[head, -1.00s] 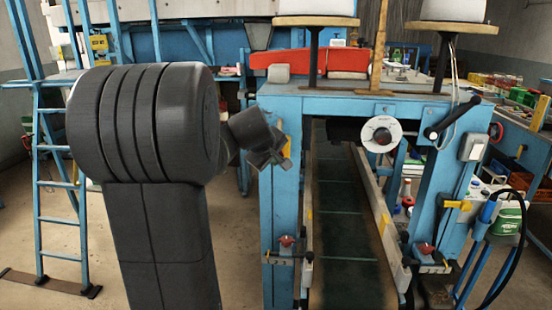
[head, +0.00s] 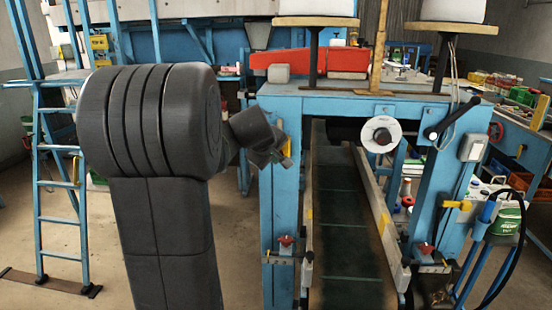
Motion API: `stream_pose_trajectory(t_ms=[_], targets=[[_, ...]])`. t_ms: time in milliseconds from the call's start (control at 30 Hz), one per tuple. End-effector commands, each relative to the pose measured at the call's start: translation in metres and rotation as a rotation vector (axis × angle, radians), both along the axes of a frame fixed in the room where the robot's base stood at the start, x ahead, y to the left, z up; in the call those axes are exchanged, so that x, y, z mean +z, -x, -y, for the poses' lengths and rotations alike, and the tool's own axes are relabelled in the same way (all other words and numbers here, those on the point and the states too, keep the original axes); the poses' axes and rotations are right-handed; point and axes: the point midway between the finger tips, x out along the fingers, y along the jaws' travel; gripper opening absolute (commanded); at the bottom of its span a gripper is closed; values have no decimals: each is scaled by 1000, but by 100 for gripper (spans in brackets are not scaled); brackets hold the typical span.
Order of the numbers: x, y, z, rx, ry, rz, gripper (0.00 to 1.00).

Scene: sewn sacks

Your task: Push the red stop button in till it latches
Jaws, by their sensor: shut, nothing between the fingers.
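My gripper (head: 268,157) is small and dark at the end of my arm, beside the upper part of the machine's left blue post (head: 281,205). It is shut with nothing in it. A yellow piece (head: 288,147) shows on that post just right of the gripper and is partly covered by it. I cannot make out a red stop button there; it may be hidden behind the gripper. I cannot tell whether the gripper touches the post. Small red knobs sit low on the left post (head: 286,240) and the right post (head: 426,248).
A dark belt (head: 340,235) runs between the posts under the blue top beam (head: 345,104). A white dial (head: 382,134) and black handle (head: 450,118) are on the machine's front. A blue ladder (head: 58,222) stands at left. Floor left of the post is clear.

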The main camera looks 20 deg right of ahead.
Motion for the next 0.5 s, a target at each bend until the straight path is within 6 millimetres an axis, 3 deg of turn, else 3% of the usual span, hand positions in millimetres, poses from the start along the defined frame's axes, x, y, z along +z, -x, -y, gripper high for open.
stream_pose_trajectory(t_ms=[500], targets=[[-1, 10, -7, 1, 1, 2, 0]])
